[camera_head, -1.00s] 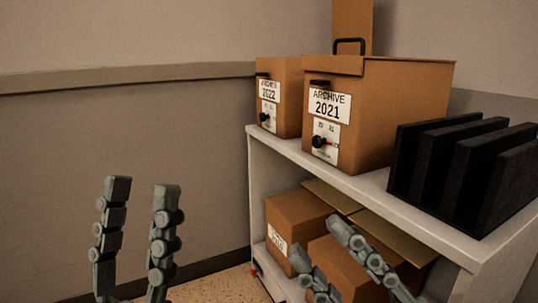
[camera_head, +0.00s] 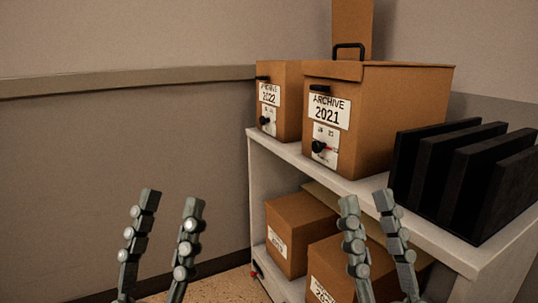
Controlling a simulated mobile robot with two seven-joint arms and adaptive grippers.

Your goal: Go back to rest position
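My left gripper (camera_head: 170,202) is at the lower left, fingers pointing up and spread apart, with nothing between them. It is in front of the wall and floor, clear of the shelf. My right gripper (camera_head: 366,200) is at the lower right, fingers up and apart, with no object held between them. In the picture it overlaps the lower shelf boxes and the shelf edge; I cannot tell its exact distance from them.
A white shelf unit (camera_head: 352,183) bears the ARCHIVE 2021 box (camera_head: 400,110), the ARCHIVE 2022 box (camera_head: 291,90) and a black upright rack (camera_head: 419,172). Cardboard boxes (camera_head: 300,225) stand on the lower shelf. Free floor (camera_head: 232,284) lies left of the shelf.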

